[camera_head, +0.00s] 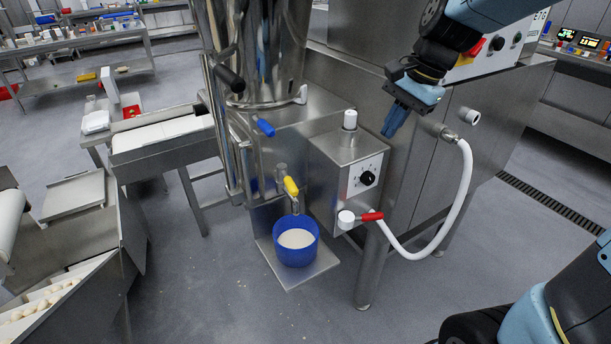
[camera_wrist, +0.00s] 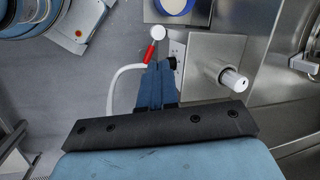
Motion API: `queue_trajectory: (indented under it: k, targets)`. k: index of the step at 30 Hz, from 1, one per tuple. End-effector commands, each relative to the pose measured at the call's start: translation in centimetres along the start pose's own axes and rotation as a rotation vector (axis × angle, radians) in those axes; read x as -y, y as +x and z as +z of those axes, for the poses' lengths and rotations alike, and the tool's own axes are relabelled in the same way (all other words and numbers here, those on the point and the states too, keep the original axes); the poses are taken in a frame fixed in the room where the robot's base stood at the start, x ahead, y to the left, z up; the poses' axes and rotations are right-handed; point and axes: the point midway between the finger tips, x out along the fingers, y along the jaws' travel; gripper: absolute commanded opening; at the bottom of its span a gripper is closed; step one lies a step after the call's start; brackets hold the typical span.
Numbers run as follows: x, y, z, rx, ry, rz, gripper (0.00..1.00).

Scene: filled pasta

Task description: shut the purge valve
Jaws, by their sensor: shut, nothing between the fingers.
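Three lever handles show, and no label tells which is the purge valve. A yellow lever (camera_head: 291,186) sits on a spout above a blue bucket (camera_head: 296,254) holding pale contents. A red lever (camera_head: 371,217) lies roughly level beside a white round cap (camera_head: 346,219) on the steel control box; it also shows in the wrist view (camera_wrist: 149,53). A blue lever (camera_head: 264,127) sits higher, below the steel hopper. My gripper (camera_head: 391,130) is shut and empty, above and right of the box, pointing down. In the wrist view its blue fingers (camera_wrist: 158,68) appear just below the red lever, touching nothing visible.
The control box (camera_head: 331,192) carries a black knob (camera_head: 368,178) and a white-topped post (camera_head: 350,120). A white hose (camera_head: 461,190) loops down from the machine wall to the red lever. The bucket stands on a steel shelf (camera_head: 320,266). Open floor lies in front.

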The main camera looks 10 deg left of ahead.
Motion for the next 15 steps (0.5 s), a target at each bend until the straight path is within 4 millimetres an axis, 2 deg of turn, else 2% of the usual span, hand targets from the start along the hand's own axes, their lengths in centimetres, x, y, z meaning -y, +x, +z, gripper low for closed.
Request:
queue_trajectory:
  k: [9, 15]
  targets:
    - [5.0, 5.4, -0.3, 0.138, 0.233, 0.056, 0.00]
    - [7.5, 8.6, -0.3, 0.202, 0.364, 0.098, 0.00]
